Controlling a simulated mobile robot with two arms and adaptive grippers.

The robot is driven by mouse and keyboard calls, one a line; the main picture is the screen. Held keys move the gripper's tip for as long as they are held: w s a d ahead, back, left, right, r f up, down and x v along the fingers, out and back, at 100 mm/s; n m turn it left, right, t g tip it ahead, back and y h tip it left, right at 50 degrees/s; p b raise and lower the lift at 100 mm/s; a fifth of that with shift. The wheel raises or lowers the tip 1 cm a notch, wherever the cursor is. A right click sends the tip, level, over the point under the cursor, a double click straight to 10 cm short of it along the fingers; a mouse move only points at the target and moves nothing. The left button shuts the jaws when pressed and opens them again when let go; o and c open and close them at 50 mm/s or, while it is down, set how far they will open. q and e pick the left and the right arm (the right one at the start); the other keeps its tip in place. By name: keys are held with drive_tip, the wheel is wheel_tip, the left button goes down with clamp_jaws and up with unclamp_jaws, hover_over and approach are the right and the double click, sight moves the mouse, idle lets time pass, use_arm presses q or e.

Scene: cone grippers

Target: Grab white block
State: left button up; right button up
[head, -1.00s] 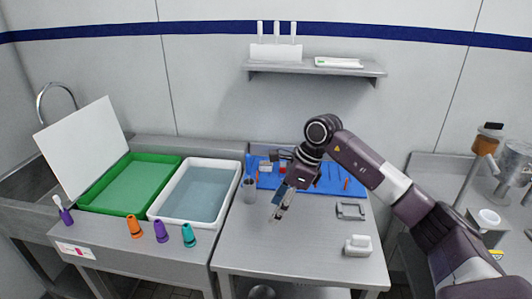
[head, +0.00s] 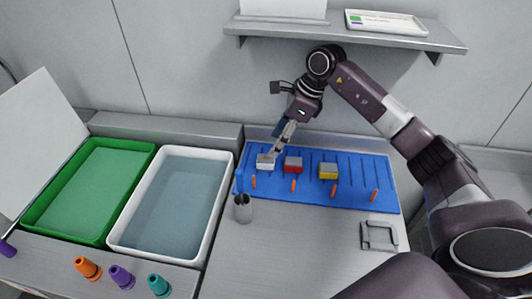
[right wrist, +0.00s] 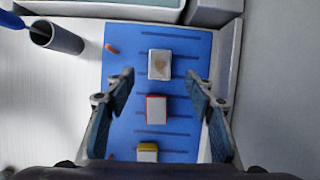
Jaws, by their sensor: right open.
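A white block (head: 265,162) sits at the left end of a blue board (head: 345,196), left of a red block (head: 293,165) and a yellow block (head: 328,171). My right gripper (head: 275,153) comes down from above, close to the white block and partly in front of it. In the right wrist view the gripper (right wrist: 160,77) is open, with its two fingers spread and nothing held. The white block (right wrist: 160,65) lies between and slightly beyond the fingertips there, with the red block (right wrist: 156,110) nearer. My left gripper is out of view.
A metal cup (head: 243,208) stands by the board's front left corner. Orange pegs (head: 294,186) rise along the board's front. A white bin (head: 120,237) and a green tray (head: 34,211) lie left. A grey frame (head: 379,236) lies front right. A shelf (head: 345,35) hangs above.

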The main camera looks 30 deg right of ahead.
sight(266, 158)
drive_tip(key=shift+p+x, duration=0.3)
drive_tip(key=shift+x, duration=0.65)
drive_tip(key=p+x, duration=0.2)
drive_tip(key=x, duration=0.2)
drive_tip(key=shift+a+f, duration=0.1)
drive_tip(key=shift+f, duration=0.1)
drive_tip(key=shift+w+f, duration=0.15)
drive_tip(key=shift+f, duration=0.3)
drive_tip(key=shift+c, duration=0.2)
drive_tip(key=c, duration=1.2)
drive_tip(key=shift+r, duration=0.1)
drive_tip(key=shift+c, duration=0.2)
